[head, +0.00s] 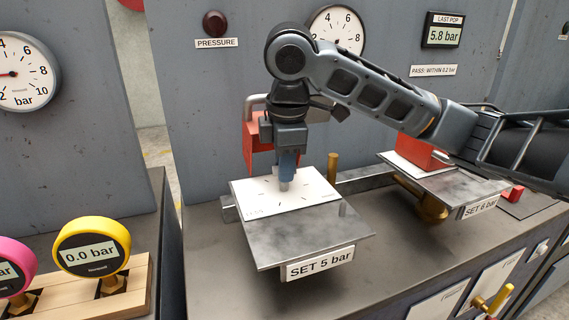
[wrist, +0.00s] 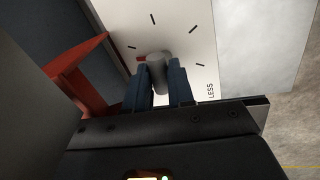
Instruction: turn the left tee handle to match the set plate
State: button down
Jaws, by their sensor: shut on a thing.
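The left tee handle (head: 284,186) is a small grey piece standing on a white dial plate (head: 318,193) with black tick marks. My gripper (head: 287,172) points down over this plate, its blue fingers shut on the handle. In the wrist view the grey handle (wrist: 156,66) sits between the two fingers (wrist: 159,84), its near part hidden by them. The dial plate there (wrist: 185,18) shows ticks, a small red mark beside the handle and the word LESS. The set plate (head: 320,262) reads SET 5 bar at the front of the left station.
A red bracket (head: 256,145) stands close behind my gripper; it also shows in the wrist view (wrist: 75,75). A second station with a SET 6 bar plate (head: 479,207) is at right, under my arm. Yellow (head: 91,247) and pink (head: 14,268) gauges stand at lower left.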

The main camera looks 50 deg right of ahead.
jog(key=shift+d+n+t+y+b, duration=0.1)
jog(key=shift+n+t+y+b, duration=0.3)
jog(key=shift+n, duration=2.1)
jog(key=c, duration=1.3)
grip_release()
jog(key=shift+o, duration=0.2)
jog(key=shift+r, duration=0.1)
jog(key=v, duration=0.7)
jog(key=shift+r+p, duration=0.35)
